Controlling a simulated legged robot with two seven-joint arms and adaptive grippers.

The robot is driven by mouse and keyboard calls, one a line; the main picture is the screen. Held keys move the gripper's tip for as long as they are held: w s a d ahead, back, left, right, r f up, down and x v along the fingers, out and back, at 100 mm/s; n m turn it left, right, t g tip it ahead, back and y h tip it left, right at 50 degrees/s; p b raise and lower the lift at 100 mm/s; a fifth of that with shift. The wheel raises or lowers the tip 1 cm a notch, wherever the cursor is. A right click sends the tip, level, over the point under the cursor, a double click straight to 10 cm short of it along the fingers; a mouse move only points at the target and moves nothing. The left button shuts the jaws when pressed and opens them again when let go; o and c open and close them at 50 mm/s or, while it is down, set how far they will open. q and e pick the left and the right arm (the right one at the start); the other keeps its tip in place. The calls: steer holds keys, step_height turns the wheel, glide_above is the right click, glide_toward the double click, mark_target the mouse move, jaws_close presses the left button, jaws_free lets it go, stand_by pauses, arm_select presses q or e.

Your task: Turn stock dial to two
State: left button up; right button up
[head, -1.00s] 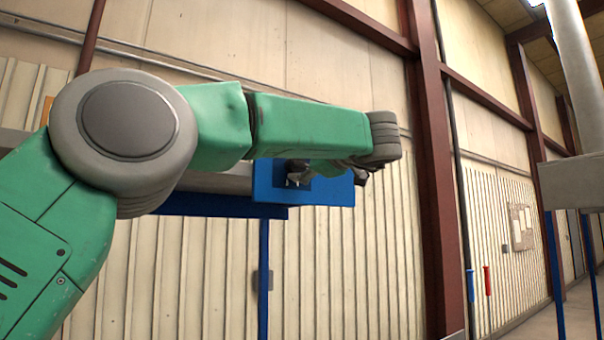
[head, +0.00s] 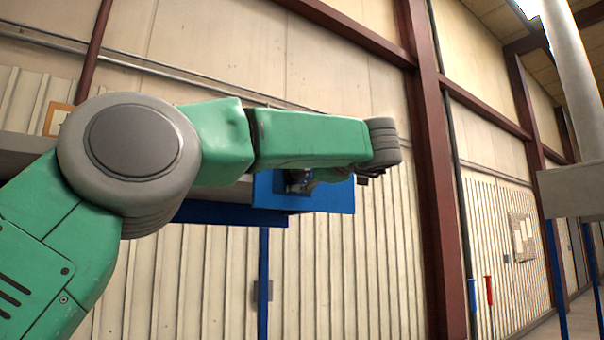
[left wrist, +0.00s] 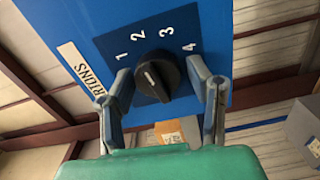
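The black dial (left wrist: 157,77) sits on a dark blue plate marked 1, 2, 3 and 4 in the left wrist view. Its short white mark lies on the left half of the knob, slanting up and left, roughly toward the 1. My left gripper (left wrist: 160,80) has its two fingers apart, one on each side of the dial; I cannot tell whether they touch it. In the head view, the blue box (head: 335,199) is partly behind my green left forearm, and my left gripper (head: 300,182) is at its face. The dial's numbers are hidden there. My right gripper is not in view.
A white label (left wrist: 84,70) with partly cut-off lettering is on the blue box, left of the dial. A blue post (head: 263,285) stands below the box. A ribbed wall (head: 350,270) is behind, with a dark red column (head: 436,170) to the right.

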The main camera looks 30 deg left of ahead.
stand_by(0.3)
arm_select(q)
steer(key=shift+d, duration=0.25)
steer(key=v, duration=1.1)
steer(key=shift+d, duration=0.3)
steer(key=shift+a+f, duration=0.1)
steer(key=shift+a, duration=0.1)
